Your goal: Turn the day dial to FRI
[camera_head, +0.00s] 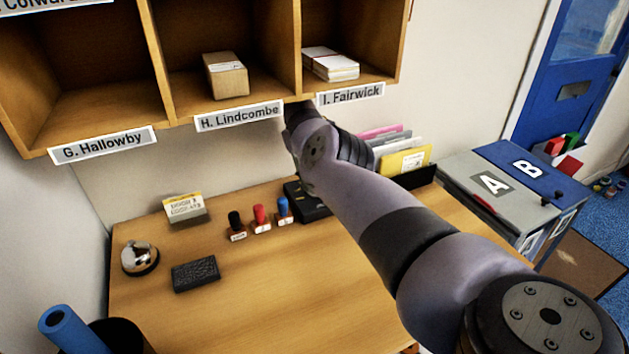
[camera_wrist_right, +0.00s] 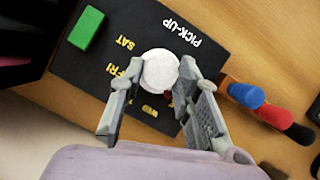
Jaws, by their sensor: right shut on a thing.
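The day dial (camera_wrist_right: 160,70) is a round white knob on a black board (camera_wrist_right: 85,65) in the right wrist view. The board reads PICK-UP, SAT, FRI and, partly covered, what looks like WED; other lettering is hidden by my fingers. A small red mark shows at the knob's lower edge, on the WED side. My right gripper (camera_wrist_right: 161,64) is shut on the knob, one finger on each side. In the head view the black board (camera_head: 312,207) shows partly beneath my right arm, which hides the knob. My left gripper is not in view.
A green block (camera_wrist_right: 86,27) sits on the board's corner. Black, red and blue stamps (camera_head: 261,218) stand just left of the board. Yellow and pink folders (camera_head: 405,161) stand behind the arm. Wooden pigeonholes (camera_head: 150,50) hang above.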

